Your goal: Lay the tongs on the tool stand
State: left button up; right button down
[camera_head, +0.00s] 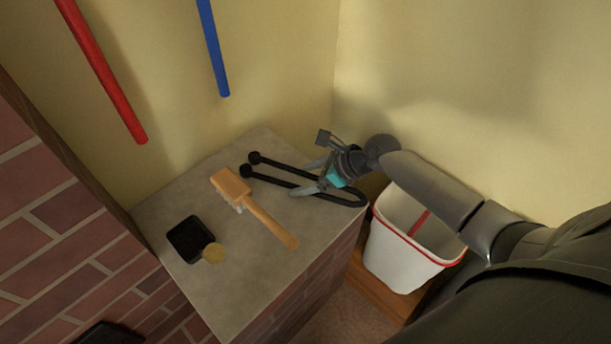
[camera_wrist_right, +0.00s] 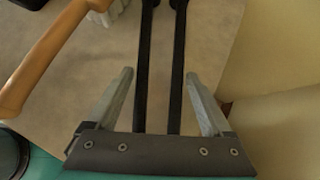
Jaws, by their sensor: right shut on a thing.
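The black tongs (camera_head: 280,181) have two long arms with round ends and a curved bend at the right. They lie along the back right of the grey-topped brick stand (camera_head: 232,290); I cannot tell whether they touch its top. My right gripper (camera_head: 308,177) is over the tongs near the bend, shut on them. In the right wrist view, both tong arms (camera_wrist_right: 143,60) run between the fingers of my right gripper (camera_wrist_right: 160,75), and the bend is hidden. My left gripper is not in view.
A white bin with a red rim (camera_head: 400,262) stands right of the stand. Red (camera_head: 105,75) and blue (camera_head: 213,50) bars show by the wall.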

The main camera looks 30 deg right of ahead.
jog(key=shift+f, duration=0.15)
jog(key=shift+c, duration=0.2)
grip_release()
jog(key=shift+o, duration=0.2)
jog(key=shift+f, duration=0.1)
